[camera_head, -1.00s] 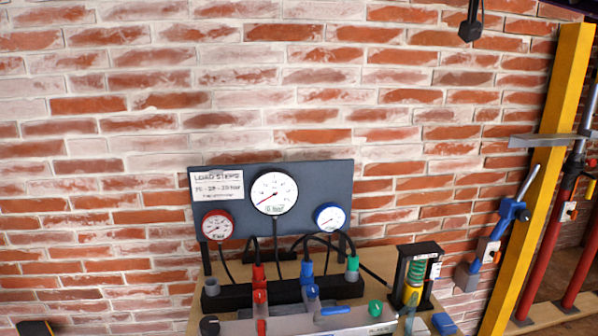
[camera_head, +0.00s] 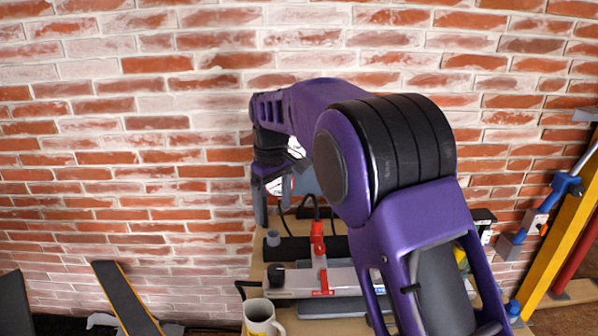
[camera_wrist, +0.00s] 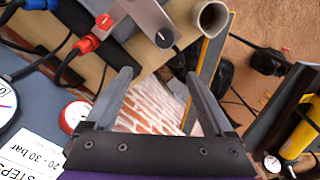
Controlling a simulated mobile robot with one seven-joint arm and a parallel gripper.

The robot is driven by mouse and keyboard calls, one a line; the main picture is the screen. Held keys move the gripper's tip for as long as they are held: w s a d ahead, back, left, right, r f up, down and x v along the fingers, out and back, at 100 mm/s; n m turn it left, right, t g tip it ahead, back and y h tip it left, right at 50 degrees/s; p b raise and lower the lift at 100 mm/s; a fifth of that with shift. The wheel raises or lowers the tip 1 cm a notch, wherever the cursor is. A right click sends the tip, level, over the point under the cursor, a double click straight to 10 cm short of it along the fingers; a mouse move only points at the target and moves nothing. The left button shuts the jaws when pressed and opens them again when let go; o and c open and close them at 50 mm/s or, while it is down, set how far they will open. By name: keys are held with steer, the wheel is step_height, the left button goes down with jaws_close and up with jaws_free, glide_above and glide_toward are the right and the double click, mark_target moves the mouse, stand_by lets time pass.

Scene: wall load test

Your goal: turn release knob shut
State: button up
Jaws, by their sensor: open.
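A black round knob (camera_head: 277,274) sits at the left end of the pale metal block (camera_head: 338,283) on the bench. It also shows in the wrist view (camera_wrist: 164,38), with a light mark on its face, beyond my fingertips. I cannot read a label that names it as the release knob. My gripper (camera_wrist: 158,75) is open and empty, its two fingers apart, with brick wall and floor showing between them. In the head view my gripper (camera_head: 262,205) hangs in front of the gauge panel, above the bench's left end. My purple arm hides the block's right part.
A red valve lever (camera_head: 324,279) and a red hose connector (camera_head: 317,237) stand right of the knob. A mug (camera_head: 263,318) stands at the front left. A red-rimmed gauge (camera_wrist: 75,115) is close to my left finger. A yellow post (camera_head: 560,240) stands at right.

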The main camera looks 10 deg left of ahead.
glide_above(276, 269)
steer(key=s, duration=0.1)
step_height(276, 269, down, 4)
steer(key=f, duration=0.9)
steer(key=w+f+b, duration=0.1)
steer(key=f, duration=0.4)
steer(key=shift+f, duration=0.2)
steer(key=c, duration=1.4)
steer(key=shift+o, duration=0.2)
